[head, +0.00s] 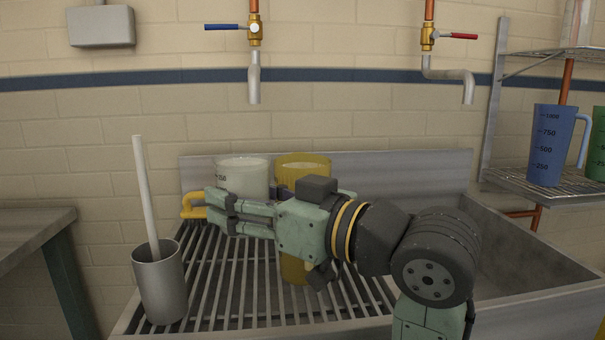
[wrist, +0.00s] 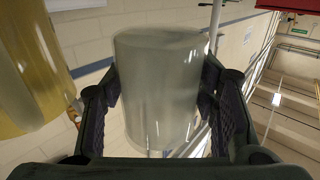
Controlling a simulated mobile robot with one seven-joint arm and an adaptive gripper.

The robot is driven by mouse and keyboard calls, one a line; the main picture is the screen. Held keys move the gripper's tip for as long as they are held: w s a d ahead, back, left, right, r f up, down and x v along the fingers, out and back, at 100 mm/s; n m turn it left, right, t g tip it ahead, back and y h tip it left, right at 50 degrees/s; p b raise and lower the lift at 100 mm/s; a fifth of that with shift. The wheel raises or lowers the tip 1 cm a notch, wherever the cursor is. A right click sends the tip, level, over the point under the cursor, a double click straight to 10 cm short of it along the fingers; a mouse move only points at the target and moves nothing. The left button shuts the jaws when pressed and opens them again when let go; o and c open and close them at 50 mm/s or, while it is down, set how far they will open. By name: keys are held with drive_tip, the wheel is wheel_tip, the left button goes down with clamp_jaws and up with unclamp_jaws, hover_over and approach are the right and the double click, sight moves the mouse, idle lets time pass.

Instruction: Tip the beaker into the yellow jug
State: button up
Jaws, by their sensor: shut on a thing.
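The beaker (head: 243,172) is pale and translucent with dark marks, and looks upright in the head view. My gripper (head: 222,206) reaches in from the right and is shut on its sides. The wrist view also shows the beaker (wrist: 158,85) between the two fingers. The beaker's base is hidden behind the gripper in the head view. The yellow jug (head: 302,163) stands just right of the beaker, over the slatted rack. My gripper covers its middle; part of its lower body shows below. In the wrist view the yellow jug (wrist: 25,75) is at the left, close by.
A yellow handle-like part (head: 192,207) shows left of the beaker; its owner is unclear. A grey cup (head: 160,285) with a white rod stands on the rack (head: 235,300) at front left. Taps hang above. A blue jug (head: 553,150) stands on the right shelf.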

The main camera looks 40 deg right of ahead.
sight(260, 165)
idle(0.3)
wheel_tip(260, 165, up, 5)
drive_tip(key=p, duration=0.4)
drive_tip(key=shift+r, duration=0.1)
